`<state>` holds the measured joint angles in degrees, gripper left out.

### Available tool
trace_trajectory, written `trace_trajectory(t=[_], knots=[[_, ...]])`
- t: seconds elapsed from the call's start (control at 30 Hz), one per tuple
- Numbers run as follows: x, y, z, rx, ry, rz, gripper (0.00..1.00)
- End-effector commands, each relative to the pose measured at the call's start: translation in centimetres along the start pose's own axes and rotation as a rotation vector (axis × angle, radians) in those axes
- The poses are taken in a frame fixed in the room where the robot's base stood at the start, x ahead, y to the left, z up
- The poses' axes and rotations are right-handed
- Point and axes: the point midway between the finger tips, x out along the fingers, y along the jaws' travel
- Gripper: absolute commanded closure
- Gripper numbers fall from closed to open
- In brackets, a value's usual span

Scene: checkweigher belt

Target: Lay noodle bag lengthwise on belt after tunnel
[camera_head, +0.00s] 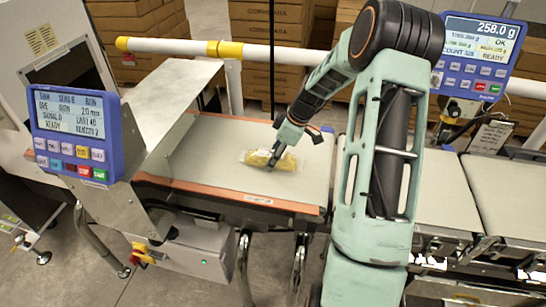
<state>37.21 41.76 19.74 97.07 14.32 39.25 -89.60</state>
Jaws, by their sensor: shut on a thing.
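The noodle bag (261,158), a clear bag with yellow contents, is on or just above the pale belt (212,160) to the right of the metal tunnel (160,110). Its long side runs roughly left to right, along the belt. My gripper (275,160) comes down from above and is shut on the bag near its middle. The gripper covers part of the bag. I cannot tell whether the bag's underside touches the belt.
A blue control panel (75,135) stands at the left by the tunnel. An orange strip (230,194) edges the belt's front. A white rail with yellow joints (170,46) runs behind. A weigher display (478,52) stands at the right, above further belts (440,190). Cartons (274,30) are stacked behind.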

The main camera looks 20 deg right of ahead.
Motion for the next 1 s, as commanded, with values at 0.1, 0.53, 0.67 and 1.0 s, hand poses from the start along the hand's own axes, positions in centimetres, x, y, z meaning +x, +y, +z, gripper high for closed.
trace_trajectory(t=[0.1, 0.53, 0.67, 1.0], knots=[[0.1, 0.0, 0.1, 0.0, 0.0, 0.0, 0.52], [-0.2, 0.0, -0.1, 0.0, 0.0, 0.0, 0.43], [-1.8, 0.1, 0.0, 0.001, 0.0, 0.004, 0.43], [-9.0, 0.1, 0.0, 0.0, 0.0, 0.005, 0.43]])
